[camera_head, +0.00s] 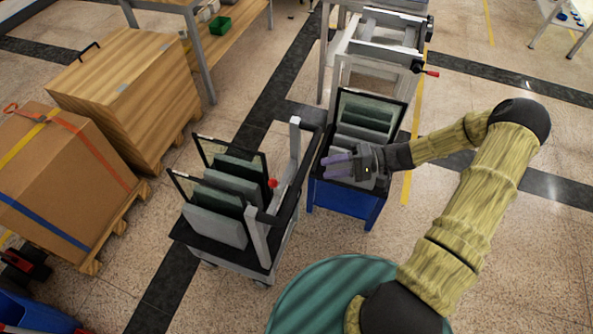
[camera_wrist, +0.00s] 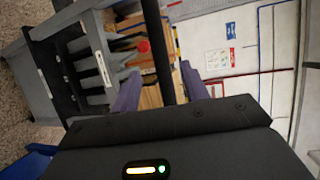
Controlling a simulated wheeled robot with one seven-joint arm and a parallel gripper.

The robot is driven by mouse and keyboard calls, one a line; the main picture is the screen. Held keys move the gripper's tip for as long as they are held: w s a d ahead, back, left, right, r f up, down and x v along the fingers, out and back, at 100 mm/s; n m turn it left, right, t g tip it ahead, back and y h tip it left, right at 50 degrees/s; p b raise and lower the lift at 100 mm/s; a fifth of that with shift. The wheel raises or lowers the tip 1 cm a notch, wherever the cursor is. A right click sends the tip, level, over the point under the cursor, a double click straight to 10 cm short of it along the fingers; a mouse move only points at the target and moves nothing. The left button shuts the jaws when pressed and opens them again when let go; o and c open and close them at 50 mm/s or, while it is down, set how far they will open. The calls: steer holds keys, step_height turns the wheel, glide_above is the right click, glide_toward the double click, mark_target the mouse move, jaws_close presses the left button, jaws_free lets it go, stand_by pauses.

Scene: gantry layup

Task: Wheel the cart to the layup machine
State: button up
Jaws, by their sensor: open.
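The cart (camera_head: 180,232) stands left of centre in the head view, with a black deck, upright grey slabs and dark framed panels on it. Its black push handle (camera_head: 290,190) is on its right side. My gripper (camera_head: 328,165) is open beside that handle. In the wrist view the handle bar (camera_wrist: 158,50) runs between the two purple fingers of my gripper (camera_wrist: 160,92), with gaps on both sides. The cart's grey slabs (camera_wrist: 100,75) show at left there. A pale frame with a red-tipped lever (camera_head: 375,48) stands at top; I cannot tell whether it is the layup machine.
A blue stand (camera_head: 340,198) holding dark panels is close to the cart's right, under my gripper. A strapped carton (camera_head: 60,180) and a wooden crate (camera_head: 130,90) on pallets stand at left. A workbench (camera_head: 230,35) is behind. Floor at right is clear.

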steer(key=a+f+p, duration=0.1)
steer(key=a+f, duration=0.1)
steer(key=a, duration=0.8)
steer(key=shift+s, duration=0.2)
jaws_close()
